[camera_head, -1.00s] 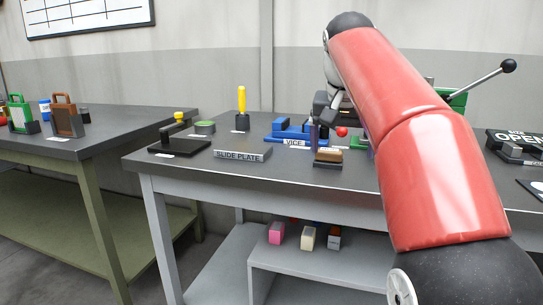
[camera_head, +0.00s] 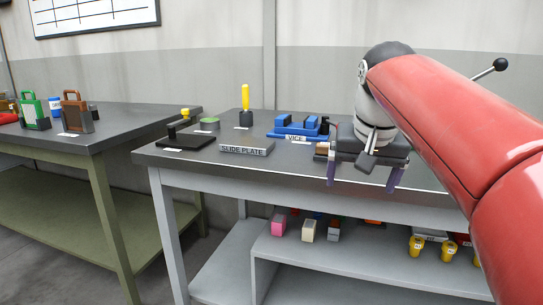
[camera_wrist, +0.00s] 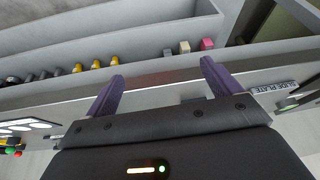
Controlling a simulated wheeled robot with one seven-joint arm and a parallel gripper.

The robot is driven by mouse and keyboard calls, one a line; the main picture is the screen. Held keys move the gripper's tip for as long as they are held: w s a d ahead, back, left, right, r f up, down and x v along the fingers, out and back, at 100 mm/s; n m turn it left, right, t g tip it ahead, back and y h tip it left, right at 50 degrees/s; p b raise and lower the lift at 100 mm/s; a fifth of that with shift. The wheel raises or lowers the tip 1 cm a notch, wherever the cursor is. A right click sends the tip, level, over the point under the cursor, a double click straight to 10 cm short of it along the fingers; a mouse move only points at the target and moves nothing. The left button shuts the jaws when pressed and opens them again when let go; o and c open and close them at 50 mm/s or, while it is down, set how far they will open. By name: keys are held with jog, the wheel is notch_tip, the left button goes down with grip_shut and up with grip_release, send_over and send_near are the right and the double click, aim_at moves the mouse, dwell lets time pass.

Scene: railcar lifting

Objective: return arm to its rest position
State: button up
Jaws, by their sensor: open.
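My gripper (camera_head: 364,180) is open and empty. It hangs in front of the grey workbench (camera_head: 300,171) near its front edge, with its purple fingers pointing down. In the wrist view its two purple fingers (camera_wrist: 160,82) are spread wide with nothing between them. My red arm reaches in from the right of the head view and covers the right part of the bench.
A blue vice (camera_head: 297,128), a slide plate block (camera_head: 246,148), a black plate (camera_head: 186,142) and a yellow-handled tool (camera_head: 246,105) stand on the bench. Shelves below hold coloured blocks and yellow items (camera_head: 448,248). A green-legged table (camera_head: 90,135) stands at left.

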jog(key=s+f+n+t, duration=0.1)
jog(key=s+f+n, duration=0.1)
jog(key=s+f, duration=1.7)
notch_tip(320, 180, down, 3)
jog(key=shift+a+r+y, duration=0.2)
jog(key=shift+a+y, duration=0.1)
jog(key=shift+a, duration=0.15)
